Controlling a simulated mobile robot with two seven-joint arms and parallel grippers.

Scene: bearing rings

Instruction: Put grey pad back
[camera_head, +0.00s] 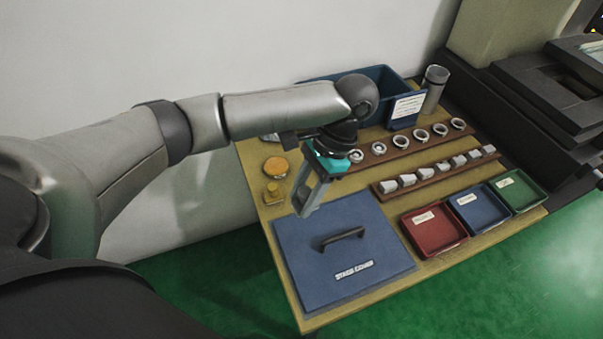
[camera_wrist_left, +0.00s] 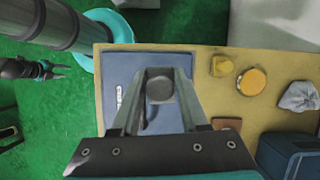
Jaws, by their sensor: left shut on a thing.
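My left gripper (camera_head: 308,207) is shut on the grey pad (camera_wrist_left: 160,88), a small grey piece with a dark rounded face. It shows between the fingertips in the left wrist view. In the head view the pad is mostly hidden by the fingers. The gripper points down above the far left part of a blue cover plate (camera_head: 305,250) with a dark handle (camera_head: 342,238). My right gripper (camera_wrist_left: 60,70) shows small at the left of the left wrist view, with its fingers apart and empty, away from the table.
On the table (camera_head: 262,222) are an orange round tin (camera_head: 276,167), a yellow knobbed piece (camera_head: 273,193) and a crumpled grey cloth (camera_wrist_left: 299,97). Racks hold several rings (camera_head: 400,141) and grey pieces (camera_head: 407,180). Red (camera_head: 434,246), blue (camera_head: 476,226) and green (camera_head: 516,206) trays stand right.

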